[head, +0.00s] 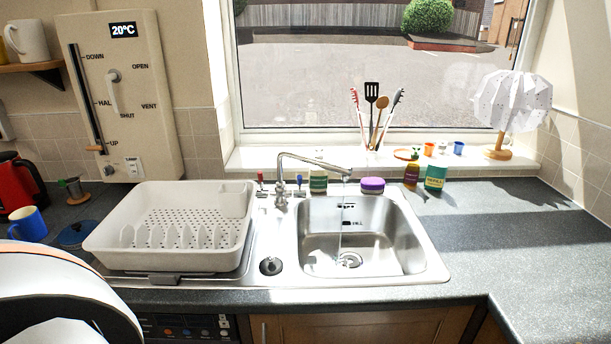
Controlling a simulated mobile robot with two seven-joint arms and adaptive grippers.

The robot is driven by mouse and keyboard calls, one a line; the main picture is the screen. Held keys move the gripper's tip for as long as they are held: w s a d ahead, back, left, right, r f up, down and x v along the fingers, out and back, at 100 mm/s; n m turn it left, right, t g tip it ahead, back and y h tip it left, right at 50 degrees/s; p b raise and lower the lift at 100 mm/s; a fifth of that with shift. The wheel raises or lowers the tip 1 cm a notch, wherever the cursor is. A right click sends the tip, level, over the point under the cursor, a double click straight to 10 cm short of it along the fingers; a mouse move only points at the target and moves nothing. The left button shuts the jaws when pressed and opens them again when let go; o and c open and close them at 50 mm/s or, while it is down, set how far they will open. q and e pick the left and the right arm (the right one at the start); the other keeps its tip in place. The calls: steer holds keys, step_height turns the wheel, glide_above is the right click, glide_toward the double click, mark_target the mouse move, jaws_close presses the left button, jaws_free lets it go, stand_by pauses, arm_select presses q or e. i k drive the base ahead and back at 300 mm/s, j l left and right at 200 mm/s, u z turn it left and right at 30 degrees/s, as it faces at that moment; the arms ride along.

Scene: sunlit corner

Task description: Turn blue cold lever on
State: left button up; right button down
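The chrome tap (281,185) stands behind the sink, its spout reaching right over the basin. The blue cold lever (299,181) sits upright just right of the tap's base. The red lever (260,179) sits upright on the left. A thin stream of water (341,215) falls from the spout into the steel sink (412,245). I cannot tell from this view which lever is turned. Neither gripper is in view, and nothing touches the levers.
A white dish rack (105,240) stands left of the sink. Cans and a purple-lidded tub (372,187) stand behind the basin. A utensil holder and a white lamp (512,100) are on the windowsill. The right counter (520,240) is mostly clear.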

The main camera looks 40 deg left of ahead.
mark_target(299, 192)
steer(key=i+u, duration=0.1)
steer(key=u, duration=1.2)
